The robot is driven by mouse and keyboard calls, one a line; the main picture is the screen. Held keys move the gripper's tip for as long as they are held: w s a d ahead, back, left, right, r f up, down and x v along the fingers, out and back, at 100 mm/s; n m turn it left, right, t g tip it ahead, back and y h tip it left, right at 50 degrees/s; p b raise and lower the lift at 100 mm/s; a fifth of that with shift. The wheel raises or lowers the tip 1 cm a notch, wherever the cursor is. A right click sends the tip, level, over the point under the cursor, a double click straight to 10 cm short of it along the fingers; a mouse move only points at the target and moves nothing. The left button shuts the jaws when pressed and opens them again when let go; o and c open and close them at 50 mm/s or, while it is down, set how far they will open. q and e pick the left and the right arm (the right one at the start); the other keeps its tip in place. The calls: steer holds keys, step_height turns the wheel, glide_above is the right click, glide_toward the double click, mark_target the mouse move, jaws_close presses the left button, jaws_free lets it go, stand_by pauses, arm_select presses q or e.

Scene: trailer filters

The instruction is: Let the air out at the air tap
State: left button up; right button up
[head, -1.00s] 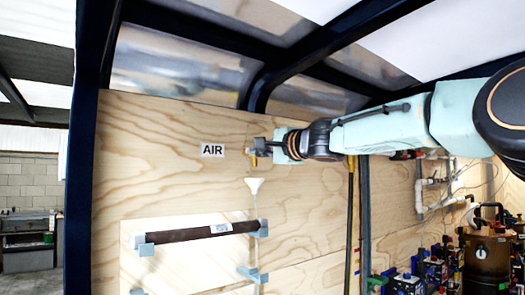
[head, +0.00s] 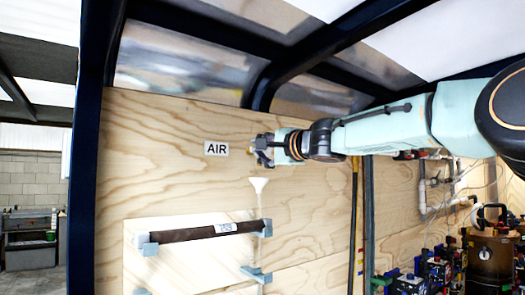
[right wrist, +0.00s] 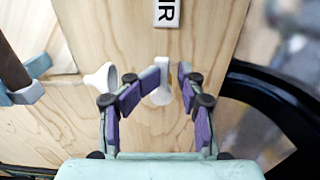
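The air tap shows in the right wrist view as a small white piece (right wrist: 161,94) on the plywood wall, near the AIR label (right wrist: 167,13). My right gripper (right wrist: 168,77) has its purple-padded fingers apart, one on each side of this piece. Whether the pads touch it is unclear. In the head view my right gripper (head: 258,150) is at the wall just right of the AIR label (head: 216,148), and it mostly covers the tap. My left gripper is not in view.
A white funnel (head: 258,184) is on the wall below the tap. Lower, a dark tube (head: 205,231) rests in grey-blue holders. A hose (head: 353,220) hangs to the right, with pumps and a brown tank (head: 489,262) at far right. The wall left of the label is clear.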

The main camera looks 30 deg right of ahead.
steer(key=shift+s+r, duration=0.15)
steer(key=shift+s, duration=0.15)
steer(key=shift+w, duration=0.1)
